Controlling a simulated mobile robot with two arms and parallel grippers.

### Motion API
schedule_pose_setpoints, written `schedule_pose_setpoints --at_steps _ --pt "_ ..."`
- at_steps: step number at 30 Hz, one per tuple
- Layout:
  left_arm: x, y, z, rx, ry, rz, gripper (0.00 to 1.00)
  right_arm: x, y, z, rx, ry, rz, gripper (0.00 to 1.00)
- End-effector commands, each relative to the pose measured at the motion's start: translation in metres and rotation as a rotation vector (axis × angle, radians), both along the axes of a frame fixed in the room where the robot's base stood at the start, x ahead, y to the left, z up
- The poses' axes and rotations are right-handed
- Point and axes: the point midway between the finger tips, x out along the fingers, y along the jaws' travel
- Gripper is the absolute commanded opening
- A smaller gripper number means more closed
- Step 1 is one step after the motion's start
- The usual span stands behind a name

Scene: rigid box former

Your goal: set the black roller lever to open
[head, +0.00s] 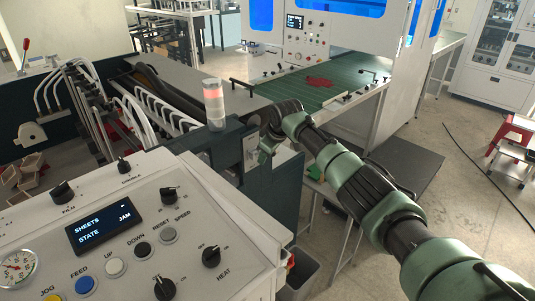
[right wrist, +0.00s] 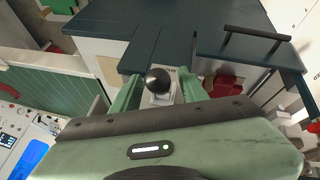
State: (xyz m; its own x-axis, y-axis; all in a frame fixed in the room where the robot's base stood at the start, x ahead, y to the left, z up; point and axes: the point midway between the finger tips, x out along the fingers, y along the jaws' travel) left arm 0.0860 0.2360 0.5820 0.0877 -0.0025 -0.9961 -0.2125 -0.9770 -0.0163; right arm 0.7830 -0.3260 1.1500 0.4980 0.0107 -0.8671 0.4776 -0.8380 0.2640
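The black roller lever shows in the right wrist view as a round black knob (right wrist: 158,78) in front of a small pale plate. My right gripper (right wrist: 160,92) has its two green fingers apart, one on each side of the knob, with gaps between. Whether the knob lies fully between the fingertips is hard to tell. In the head view my right gripper (head: 266,150) is at the dark machine housing, beside a pale plate (head: 250,152); the knob is hidden there. The lever's setting cannot be read. My left gripper is in neither view.
A control panel (head: 130,225) with knobs, buttons and a display (head: 103,226) reading "SHEETS STATE JAM" is at lower left. A signal light (head: 213,103) stands on the housing. A green conveyor (head: 285,95) with red pieces lies behind. Open floor is at right.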

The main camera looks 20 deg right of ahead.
Motion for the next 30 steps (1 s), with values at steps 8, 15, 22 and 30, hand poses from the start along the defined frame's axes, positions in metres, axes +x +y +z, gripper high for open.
schedule_pose_setpoints --at_steps 8,15,22,30 --pt "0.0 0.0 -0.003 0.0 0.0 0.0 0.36 -0.003 -0.001 0.005 0.0 0.0 0.0 0.43" --pt "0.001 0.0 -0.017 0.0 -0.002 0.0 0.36 -0.02 -0.001 0.033 -0.001 -0.004 0.001 0.43" --pt "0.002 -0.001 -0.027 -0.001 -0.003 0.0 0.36 -0.035 -0.001 0.06 0.0 -0.001 0.001 0.43" --pt "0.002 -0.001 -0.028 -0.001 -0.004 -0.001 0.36 -0.038 0.0 0.067 0.0 0.001 0.0 0.43"
